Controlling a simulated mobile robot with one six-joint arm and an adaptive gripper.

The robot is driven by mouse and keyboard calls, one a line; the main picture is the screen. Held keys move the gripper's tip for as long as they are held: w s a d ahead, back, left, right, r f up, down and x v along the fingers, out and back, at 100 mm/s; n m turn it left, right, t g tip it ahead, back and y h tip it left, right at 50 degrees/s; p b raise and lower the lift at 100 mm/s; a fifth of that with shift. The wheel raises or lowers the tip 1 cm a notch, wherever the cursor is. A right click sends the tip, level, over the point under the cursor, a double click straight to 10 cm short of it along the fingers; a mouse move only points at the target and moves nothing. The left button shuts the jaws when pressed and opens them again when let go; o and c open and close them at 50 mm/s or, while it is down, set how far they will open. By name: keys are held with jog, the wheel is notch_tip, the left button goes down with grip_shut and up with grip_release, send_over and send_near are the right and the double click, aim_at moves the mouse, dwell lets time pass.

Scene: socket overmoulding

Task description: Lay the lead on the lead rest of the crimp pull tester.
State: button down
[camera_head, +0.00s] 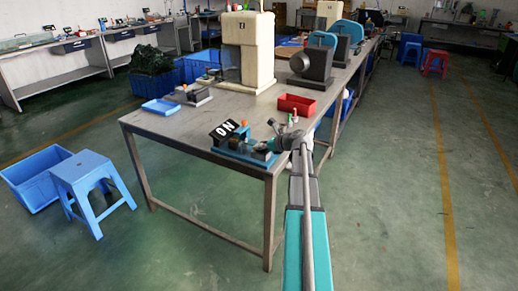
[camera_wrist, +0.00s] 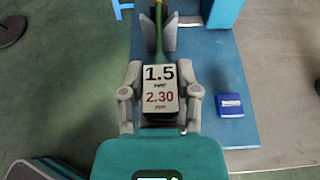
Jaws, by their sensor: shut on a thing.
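My gripper (camera_wrist: 160,78) is shut on the block-shaped body of the lead, which has a white face (camera_wrist: 160,88) marked 1.5 and 2.30. The lead's green, yellow-tipped wire (camera_wrist: 158,32) runs away from the block, toward the top of the wrist view. It passes between two grey slanted plates (camera_wrist: 170,34) that look like the lead rest. Whether it touches them I cannot tell. The crimp pull tester (camera_head: 240,154) has a blue base (camera_wrist: 220,62) at the near corner of the bench in the head view. My gripper (camera_head: 279,143) is at its right end; the lead is too small to make out there.
A small blue block (camera_wrist: 230,104) sits on the base right of my gripper. A red tray (camera_head: 297,104) lies behind, a blue tray (camera_head: 160,107) farther left. A blue stool (camera_head: 83,172) stands on the floor.

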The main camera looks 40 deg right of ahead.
jog(key=shift+f, duration=0.15)
jog(key=shift+c, duration=1.7)
grip_release()
jog(key=shift+r, duration=0.25)
jog(key=p+v, duration=0.4)
jog(key=v, duration=0.8)
jog(key=shift+p, duration=0.3)
jog(key=shift+w, duration=0.1)
